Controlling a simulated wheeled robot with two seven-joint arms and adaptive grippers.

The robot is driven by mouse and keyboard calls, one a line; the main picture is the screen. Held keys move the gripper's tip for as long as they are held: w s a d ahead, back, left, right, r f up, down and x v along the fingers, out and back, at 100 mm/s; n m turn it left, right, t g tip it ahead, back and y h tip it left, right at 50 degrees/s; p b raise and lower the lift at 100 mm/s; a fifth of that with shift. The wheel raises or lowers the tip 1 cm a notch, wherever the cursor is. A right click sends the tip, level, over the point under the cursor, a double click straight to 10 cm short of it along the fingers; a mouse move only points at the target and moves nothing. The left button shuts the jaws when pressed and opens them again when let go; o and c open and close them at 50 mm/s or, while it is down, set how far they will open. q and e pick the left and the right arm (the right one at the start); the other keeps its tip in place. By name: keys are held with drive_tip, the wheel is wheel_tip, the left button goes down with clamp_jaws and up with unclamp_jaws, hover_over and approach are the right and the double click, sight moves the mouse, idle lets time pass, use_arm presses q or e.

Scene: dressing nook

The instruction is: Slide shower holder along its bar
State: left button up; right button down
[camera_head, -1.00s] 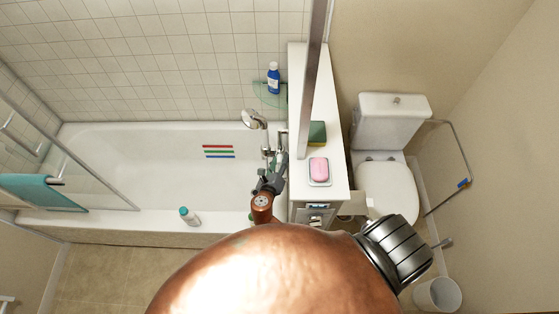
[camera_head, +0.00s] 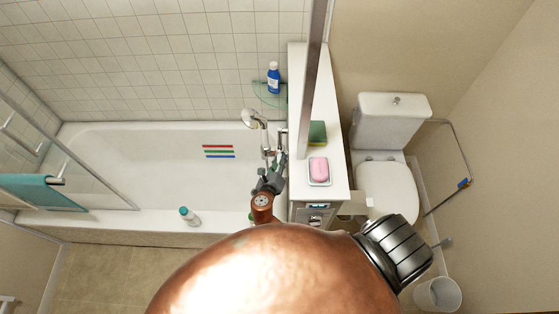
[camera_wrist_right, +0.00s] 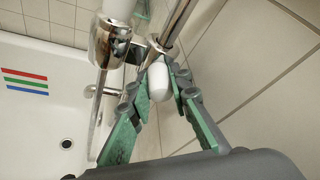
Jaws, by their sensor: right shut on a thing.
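The shower head (camera_head: 252,118), pale and chrome, sits at the tub's right end near the dividing wall. In the right wrist view its chrome holder (camera_wrist_right: 106,42) is beside the slanted chrome bar (camera_wrist_right: 182,22), with a white rounded knob (camera_wrist_right: 159,82) below. My right gripper (camera_head: 272,165) is at the holder, below the shower head in the head view. In the right wrist view its green-padded fingers (camera_wrist_right: 158,96) stand on both sides of the knob and are shut on the holder there. Part of the bar is hidden behind the holder and fingers. My left gripper is not in view.
The white ledge (camera_head: 335,192) with pink soap (camera_head: 319,169) and a green sponge (camera_head: 317,132) is close on the right. A blue bottle (camera_head: 273,78) stands on a glass corner shelf. The tub's middle (camera_head: 150,165) is open, apart from coloured stripes (camera_head: 219,151).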

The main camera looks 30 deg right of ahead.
drive_tip(key=shift+f, duration=0.1)
wheel_tip(320, 180, down, 20)
drive_tip(key=b, duration=0.9)
drive_tip(key=shift+s+a+f, duration=0.15)
drive_tip(key=shift+s+f, duration=0.05)
drive_tip(key=shift+f, duration=0.05)
drive_tip(key=c, duration=1.9)
unclamp_jaws()
drive_tip(key=shift+w, duration=0.1)
drive_tip(key=shift+o, duration=0.7)
drive_tip(key=shift+r, duration=0.1)
drive_tip(key=v, duration=1.2)
